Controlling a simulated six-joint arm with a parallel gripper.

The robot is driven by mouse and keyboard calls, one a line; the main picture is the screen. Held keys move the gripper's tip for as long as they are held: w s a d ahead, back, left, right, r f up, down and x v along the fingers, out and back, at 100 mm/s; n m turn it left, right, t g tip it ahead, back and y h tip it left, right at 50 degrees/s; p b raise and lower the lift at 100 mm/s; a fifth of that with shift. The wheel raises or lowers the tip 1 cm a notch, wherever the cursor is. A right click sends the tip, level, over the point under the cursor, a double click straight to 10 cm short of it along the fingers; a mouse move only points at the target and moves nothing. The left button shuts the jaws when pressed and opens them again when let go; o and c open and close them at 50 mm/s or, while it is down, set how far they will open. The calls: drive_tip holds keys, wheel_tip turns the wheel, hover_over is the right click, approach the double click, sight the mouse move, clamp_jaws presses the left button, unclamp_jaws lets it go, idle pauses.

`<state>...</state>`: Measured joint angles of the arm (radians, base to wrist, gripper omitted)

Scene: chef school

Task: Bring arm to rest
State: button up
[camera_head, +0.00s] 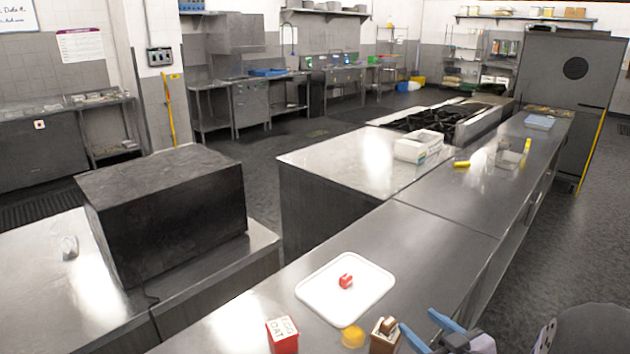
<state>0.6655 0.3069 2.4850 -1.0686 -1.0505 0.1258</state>
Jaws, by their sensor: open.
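My gripper (423,327) is low at the bottom right of the view. Its two blue fingers are spread apart, with nothing visible between them. A brown block-like item (384,340) stands just left of the left finger; I cannot tell whether they touch. A white cutting board (322,300) lies on the steel counter (425,240) to the upper left of my gripper. A small red item (346,282) rests on the board. Part of my gripper is cut off by the bottom edge.
A red box with a lettered white top (284,338) and a yellow-orange round item (353,336) stand near the board. A dark box-shaped appliance (175,215) sits at the left. The counter beyond the board is clear up to a yellow item (461,164) and a clear container (508,158).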

drive_tip(key=s+a+f+m+g+h, duration=0.1)
drive_tip(key=s+a+f+g, duration=0.2)
drive_tip(key=s, duration=0.4)
drive_tip(key=s+a+f+m+g+h+b, duration=0.1)
drive_tip(key=s+a+f+m+g, duration=0.1)
drive_tip(key=s+g, duration=0.4)
drive_tip(key=s+a+f+m+g+h+b, duration=0.1)
drive_tip(key=s+a+f+g, duration=0.3)
drive_tip(key=s, duration=0.4)
drive_tip(key=shift+s+a+m+g+h, duration=0.2)
drive_tip(key=shift+a+m+g+h, duration=0.15)
drive_tip(key=shift+m, duration=0.35)
